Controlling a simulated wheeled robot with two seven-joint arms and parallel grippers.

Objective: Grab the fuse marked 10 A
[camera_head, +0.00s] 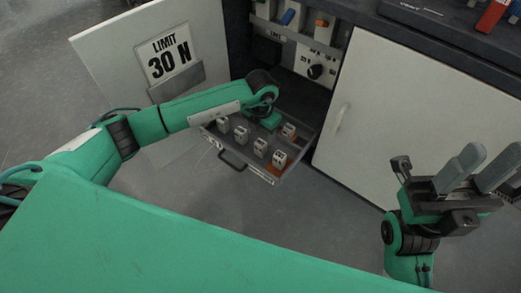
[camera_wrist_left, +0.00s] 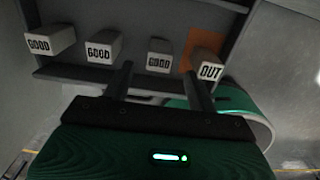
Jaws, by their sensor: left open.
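Several small pale block fuses stand in an open drawer (camera_head: 237,160) in the head view. One fuse (camera_head: 279,158) sits by an orange patch at the drawer's front right; another (camera_head: 288,130) is near the back right. In the left wrist view, three fuses read GOOD: far left (camera_wrist_left: 37,42), centre left (camera_wrist_left: 103,47) and centre (camera_wrist_left: 159,56). A fourth reads OUT (camera_wrist_left: 208,68), beside an orange patch. I see no legible 10 A mark. My left gripper (camera_wrist_left: 159,72) is open and empty over the drawer. My right gripper (camera_head: 472,170) is open and empty, away from the drawer.
A cabinet door with a LIMIT 30 N sign (camera_head: 170,58) stands open on the left. A closed white door (camera_head: 390,110) is on the right. A panel with a dark knob (camera_head: 315,71) sits behind the drawer. The floor in front (camera_head: 330,205) is clear.

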